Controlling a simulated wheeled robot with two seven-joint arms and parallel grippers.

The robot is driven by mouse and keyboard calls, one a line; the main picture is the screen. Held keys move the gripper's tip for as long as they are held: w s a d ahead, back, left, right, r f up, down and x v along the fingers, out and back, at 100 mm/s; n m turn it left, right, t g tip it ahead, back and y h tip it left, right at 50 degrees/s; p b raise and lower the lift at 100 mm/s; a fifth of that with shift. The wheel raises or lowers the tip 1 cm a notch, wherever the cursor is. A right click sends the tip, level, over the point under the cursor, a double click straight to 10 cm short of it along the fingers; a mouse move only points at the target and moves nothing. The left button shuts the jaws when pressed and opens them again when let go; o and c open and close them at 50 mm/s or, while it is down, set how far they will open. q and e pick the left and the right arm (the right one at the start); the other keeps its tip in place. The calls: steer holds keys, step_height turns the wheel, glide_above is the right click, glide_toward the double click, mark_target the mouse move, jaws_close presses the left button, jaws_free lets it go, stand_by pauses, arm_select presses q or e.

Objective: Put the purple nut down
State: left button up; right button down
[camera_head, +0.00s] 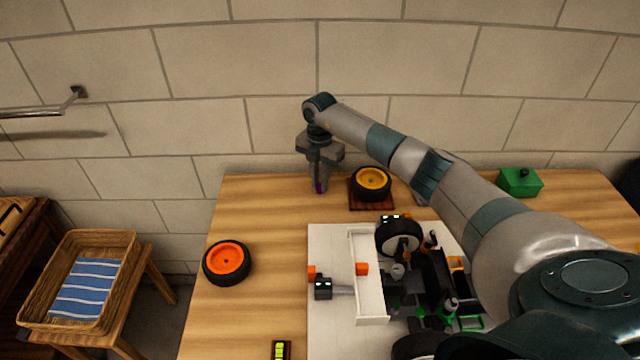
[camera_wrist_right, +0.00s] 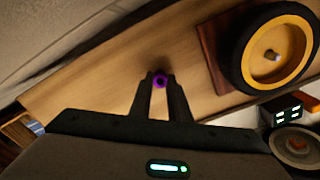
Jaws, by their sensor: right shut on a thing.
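The purple nut (camera_wrist_right: 160,81) is a small ring with a dark hole, held between the fingertips of my right gripper in the right wrist view. In the head view, my right gripper (camera_head: 319,188) points down near the back edge of the wooden table (camera_head: 255,205), and the purple nut (camera_head: 319,187) shows as a small purple patch at its tips. I cannot tell whether the nut touches the table. My left gripper is not in view.
A yellow-rimmed wheel (camera_head: 371,182) on a dark red board (camera_head: 357,203) stands just right of my right gripper. An orange-rimmed wheel (camera_head: 227,262) lies at the left. The racecar (camera_head: 440,285) and a white tray (camera_head: 370,300) fill the front middle. A green box (camera_head: 520,183) is at the back right.

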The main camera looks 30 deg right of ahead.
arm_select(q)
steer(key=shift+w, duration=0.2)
arm_select(e)
steer(key=shift+f, duration=0.15)
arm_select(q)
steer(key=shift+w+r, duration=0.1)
arm_select(e)
steer(key=c, duration=1.7)
jaws_free()
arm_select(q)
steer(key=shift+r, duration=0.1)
arm_select(e)
steer(key=shift+o, duration=0.2)
steer(key=shift+r, duration=0.2)
